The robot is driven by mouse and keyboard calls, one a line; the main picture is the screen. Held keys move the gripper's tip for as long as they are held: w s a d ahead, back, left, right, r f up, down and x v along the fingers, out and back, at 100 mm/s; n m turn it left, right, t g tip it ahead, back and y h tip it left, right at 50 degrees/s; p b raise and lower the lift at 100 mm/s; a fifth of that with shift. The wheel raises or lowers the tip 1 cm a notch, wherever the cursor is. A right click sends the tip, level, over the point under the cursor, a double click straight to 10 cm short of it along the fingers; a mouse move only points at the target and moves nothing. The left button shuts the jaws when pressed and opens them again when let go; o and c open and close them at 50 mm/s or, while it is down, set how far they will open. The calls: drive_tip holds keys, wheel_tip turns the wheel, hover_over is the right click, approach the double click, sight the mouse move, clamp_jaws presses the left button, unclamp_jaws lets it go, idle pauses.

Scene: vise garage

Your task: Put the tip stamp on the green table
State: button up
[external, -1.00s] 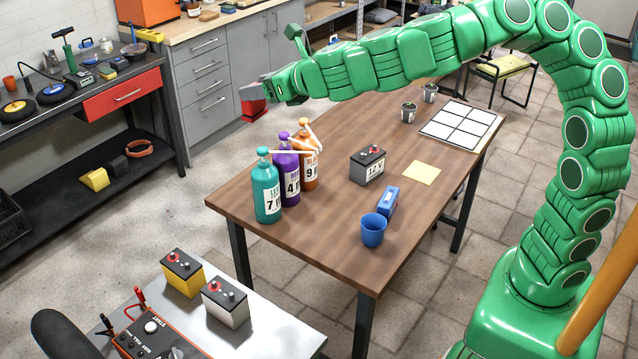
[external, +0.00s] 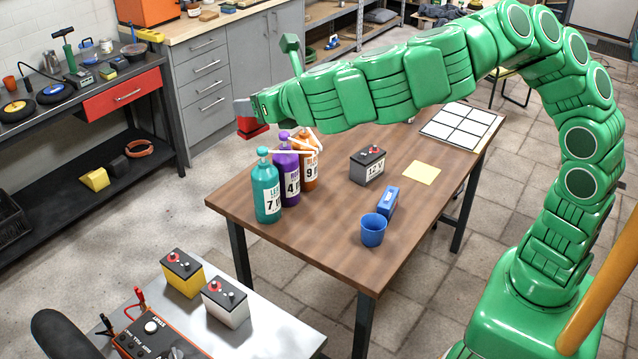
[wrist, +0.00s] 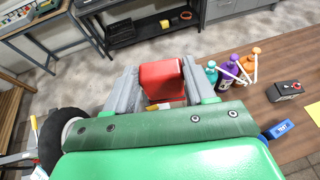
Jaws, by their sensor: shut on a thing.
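My gripper (external: 254,113) is shut on a red block-like thing (external: 252,128), held in the air beyond and left of the wooden table's far left corner. In the wrist view the red thing (wrist: 162,80) sits between the grey fingers of my gripper (wrist: 157,90). No lettering shows on it, so I cannot tell whether it is the tip stamp. A blue block with a white label (external: 388,202) lies on the wooden table; it also shows in the wrist view (wrist: 280,130). I see no green tabletop in either view.
The wooden table (external: 325,240) bears several bottles (external: 267,190), a black-topped battery (external: 367,165), a blue cup (external: 373,230), a yellow sheet (external: 422,172) and a white grid (external: 462,126). A metal table (external: 270,335) with batteries stands in front.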

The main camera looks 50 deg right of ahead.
drive_tip(key=s+a+r+m+h, duration=0.2)
drive_tip(key=s+a+r, duration=0.35)
drive_tip(key=s, duration=0.25)
hover_over(238, 353)
drive_tip(key=shift+m+g+h, duration=0.3)
drive_tip(key=shift+g+h, duration=0.1)
drive_tip(key=shift+f, duration=28.7)
drive_tip(key=shift+f, duration=0.15)
drive_tip(key=o, duration=1)
drive_tip(key=shift+o, duration=0.2)
